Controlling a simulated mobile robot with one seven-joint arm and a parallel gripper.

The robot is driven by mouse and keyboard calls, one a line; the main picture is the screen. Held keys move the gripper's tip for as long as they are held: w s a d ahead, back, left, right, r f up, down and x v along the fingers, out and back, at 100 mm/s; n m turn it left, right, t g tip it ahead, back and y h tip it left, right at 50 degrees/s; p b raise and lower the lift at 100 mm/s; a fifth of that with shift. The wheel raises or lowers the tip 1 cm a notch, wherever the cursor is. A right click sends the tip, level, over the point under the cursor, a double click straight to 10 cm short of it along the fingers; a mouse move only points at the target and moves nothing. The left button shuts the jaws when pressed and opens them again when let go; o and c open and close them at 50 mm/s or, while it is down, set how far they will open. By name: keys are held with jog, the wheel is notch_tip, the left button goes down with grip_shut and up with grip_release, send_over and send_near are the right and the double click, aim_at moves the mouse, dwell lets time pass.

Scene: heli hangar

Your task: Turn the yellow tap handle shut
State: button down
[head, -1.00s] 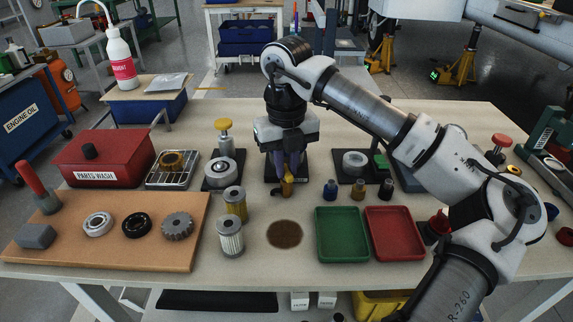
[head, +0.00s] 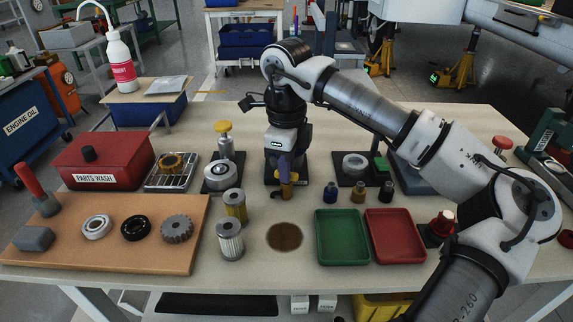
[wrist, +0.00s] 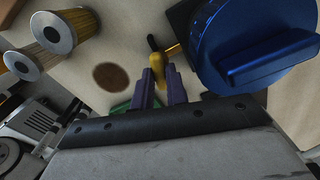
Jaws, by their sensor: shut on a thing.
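The yellow tap handle (wrist: 157,66) sits between the two purple fingers of my gripper (wrist: 160,84) in the wrist view. The gripper is shut on it. In the head view my gripper (head: 284,168) points down at the tap, and a small yellow-brown part (head: 287,190) shows below the fingers. The tap stands on a dark base (head: 271,180) near the middle of the table. The hand hides most of the tap. A large blue ribbed cap (wrist: 250,45) stands close to the camera in the wrist view, to the right of the handle.
A brown stain (head: 285,236) lies in front of the tap. Two filters (head: 230,240) stand to its left front. A green tray (head: 342,237) and a red tray (head: 395,236) lie to the right front. Small bottles (head: 358,190) stand to its right.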

jog(key=shift+n, duration=1.5)
jog(key=c, duration=1.4)
grip_release()
notch_tip(320, 180, up, 14)
jog(key=p, duration=0.1)
jog(key=shift+p, duration=0.4)
jog(key=shift+f, duration=0.1)
